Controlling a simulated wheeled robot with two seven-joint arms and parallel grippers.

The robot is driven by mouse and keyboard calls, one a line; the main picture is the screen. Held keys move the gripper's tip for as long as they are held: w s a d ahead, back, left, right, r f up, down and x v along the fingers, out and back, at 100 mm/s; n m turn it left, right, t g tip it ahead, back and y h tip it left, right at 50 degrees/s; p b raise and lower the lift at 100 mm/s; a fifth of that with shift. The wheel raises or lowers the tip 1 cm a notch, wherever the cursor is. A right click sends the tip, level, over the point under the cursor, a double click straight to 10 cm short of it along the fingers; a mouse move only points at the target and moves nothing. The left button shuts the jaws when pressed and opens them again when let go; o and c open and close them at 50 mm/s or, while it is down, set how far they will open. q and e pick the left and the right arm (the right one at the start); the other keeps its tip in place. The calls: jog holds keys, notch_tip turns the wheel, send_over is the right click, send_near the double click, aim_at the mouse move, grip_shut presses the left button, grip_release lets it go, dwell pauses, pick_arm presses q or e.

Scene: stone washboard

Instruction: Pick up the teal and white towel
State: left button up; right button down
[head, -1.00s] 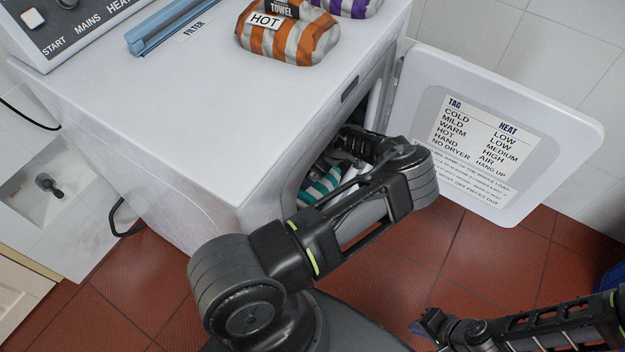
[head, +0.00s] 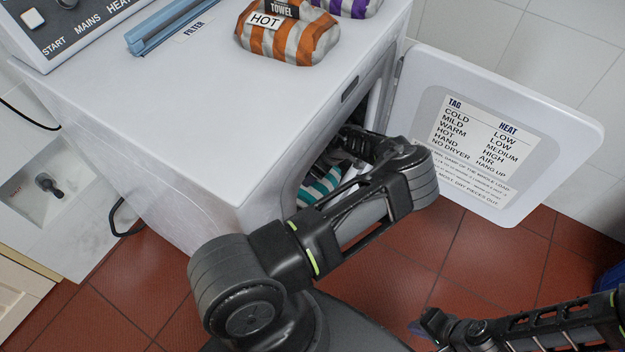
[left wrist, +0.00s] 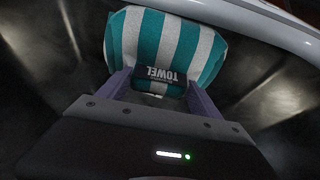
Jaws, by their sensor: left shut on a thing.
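The teal and white striped towel (left wrist: 165,45) is a rolled bundle with a dark "TOWEL" label, inside the dryer drum in the left wrist view. Its striped side also shows through the dryer opening in the head view (head: 319,187), partly hidden by my left arm. My left gripper (left wrist: 160,88) is shut on the towel, with one finger at each side of the label. In the head view the left gripper is inside the opening and mostly hidden. My right gripper (head: 428,325) is low at the lower right, away from the towel; its finger gap is unclear.
The white dryer (head: 200,130) has its door (head: 500,120) swung open to the right. An orange striped towel (head: 287,38), a purple one (head: 350,6) and a blue filter (head: 165,25) lie on top. Red floor tiles (head: 390,280) are clear in front.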

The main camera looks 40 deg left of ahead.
pick_arm(q)
jog(key=c, duration=1)
jog(key=shift+r, duration=0.1)
